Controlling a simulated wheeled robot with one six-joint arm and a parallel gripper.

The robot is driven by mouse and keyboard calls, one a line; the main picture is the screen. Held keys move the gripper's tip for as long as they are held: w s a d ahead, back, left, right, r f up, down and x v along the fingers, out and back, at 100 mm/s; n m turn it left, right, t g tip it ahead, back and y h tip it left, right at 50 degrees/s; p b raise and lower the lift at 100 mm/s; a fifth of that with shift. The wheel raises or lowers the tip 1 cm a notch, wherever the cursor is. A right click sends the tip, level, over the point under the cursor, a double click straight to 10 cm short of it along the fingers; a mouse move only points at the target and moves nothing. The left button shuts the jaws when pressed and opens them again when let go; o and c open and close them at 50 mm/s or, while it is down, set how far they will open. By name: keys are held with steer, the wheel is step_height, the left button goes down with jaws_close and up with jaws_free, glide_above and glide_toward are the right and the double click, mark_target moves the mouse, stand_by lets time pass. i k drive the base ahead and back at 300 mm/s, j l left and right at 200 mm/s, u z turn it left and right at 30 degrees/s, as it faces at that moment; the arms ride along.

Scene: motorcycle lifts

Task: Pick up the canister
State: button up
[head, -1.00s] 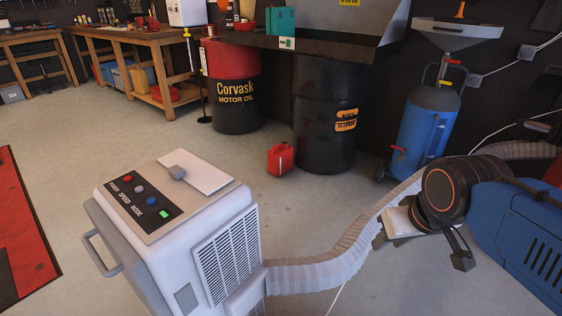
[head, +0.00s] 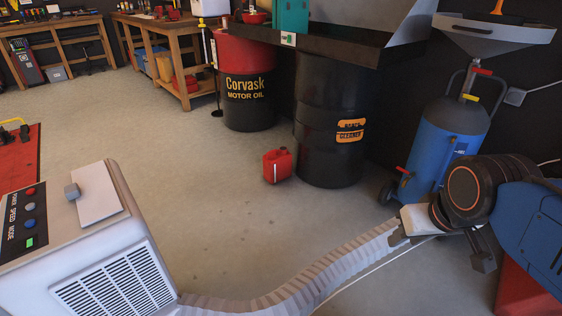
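A small red canister (head: 277,166) stands upright on the concrete floor, in front of and between the two oil drums. It has a pale vertical stripe on its side, and nothing covers it. My gripper (head: 441,248) is at the lower right of the head view, well to the right of the canister and apart from it.
A grey-white machine (head: 118,285) stands at lower left, its ribbed hose (head: 320,280) crossing the foreground. A red-and-black drum (head: 246,100), a black drum (head: 328,150) and a blue wheeled tank (head: 445,145) stand behind. Floor left of the canister is clear.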

mark_target(276, 164)
steer(key=i+l+u, duration=0.15)
steer(key=i, duration=0.35)
steer(key=i+l+u, duration=0.1)
steer(key=i+l, duration=0.2)
steer(key=i, duration=0.2)
steer(key=i+l+u, duration=0.15)
steer(key=i+l, duration=0.15)
steer(key=i, duration=0.2)
steer(key=i+j, duration=0.25)
steer(key=i, duration=0.2)
steer(key=i+j+u, duration=0.1)
steer(key=i+j, duration=0.15)
steer(key=i, duration=0.2)
steer(key=i+j, duration=0.2)
steer(key=i, duration=0.3)
steer(key=u, duration=0.05)
